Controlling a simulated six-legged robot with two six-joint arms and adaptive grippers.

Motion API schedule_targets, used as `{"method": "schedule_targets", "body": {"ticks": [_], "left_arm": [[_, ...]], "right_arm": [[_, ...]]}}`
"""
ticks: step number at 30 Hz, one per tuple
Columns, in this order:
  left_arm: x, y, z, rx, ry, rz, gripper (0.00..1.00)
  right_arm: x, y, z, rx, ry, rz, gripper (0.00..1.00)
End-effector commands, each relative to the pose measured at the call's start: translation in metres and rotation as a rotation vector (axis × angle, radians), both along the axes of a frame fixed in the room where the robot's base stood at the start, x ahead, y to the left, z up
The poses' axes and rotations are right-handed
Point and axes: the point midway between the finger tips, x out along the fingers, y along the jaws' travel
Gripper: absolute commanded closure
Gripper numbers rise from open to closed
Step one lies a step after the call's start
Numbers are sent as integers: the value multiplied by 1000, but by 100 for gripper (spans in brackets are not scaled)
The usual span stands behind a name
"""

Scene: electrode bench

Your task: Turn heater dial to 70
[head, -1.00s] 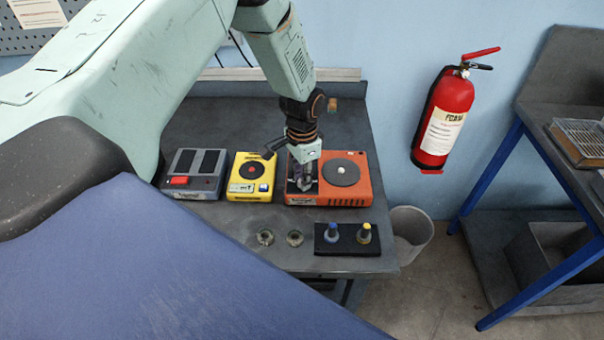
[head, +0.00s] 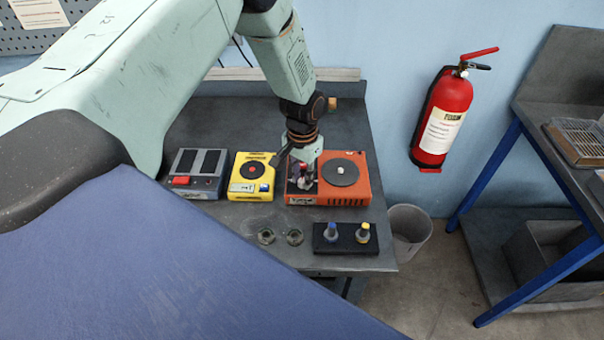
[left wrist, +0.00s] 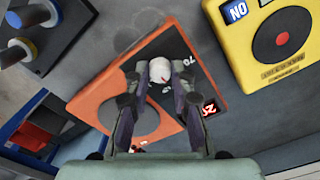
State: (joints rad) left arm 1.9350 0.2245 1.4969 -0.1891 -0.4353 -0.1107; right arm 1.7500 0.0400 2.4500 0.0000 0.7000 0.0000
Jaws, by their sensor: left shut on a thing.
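The orange heater (head: 335,199) stands on the grey bench with a round dark plate (head: 341,172) on its right side. My left gripper (head: 304,183) points down over the heater's dark left panel. In the left wrist view the heater (left wrist: 92,103) lies below the gripper (left wrist: 160,80), whose fingers are on both sides of a white dial (left wrist: 159,70) and shut on it. A number 70 is printed on the panel near the dial. A small red display reads 25. The fingers hide part of the dial, so its exact setting is unclear. My right gripper is out of view.
A yellow device (head: 251,187) and a grey device with a red switch (head: 208,189) stand left of the heater. In front are a black holder (head: 346,247) with two knobbed pieces and two round fittings. A fire extinguisher (head: 444,116) hangs on the wall.

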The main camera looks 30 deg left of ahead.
Motion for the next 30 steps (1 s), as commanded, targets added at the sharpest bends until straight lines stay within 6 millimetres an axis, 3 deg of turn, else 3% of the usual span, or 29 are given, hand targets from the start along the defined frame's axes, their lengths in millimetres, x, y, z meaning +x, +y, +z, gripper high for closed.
{"method": "schedule_targets", "body": {"ticks": [30], "left_arm": [[-5,-1,-3,0,13,452,100]], "right_arm": [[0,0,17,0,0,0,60]]}}
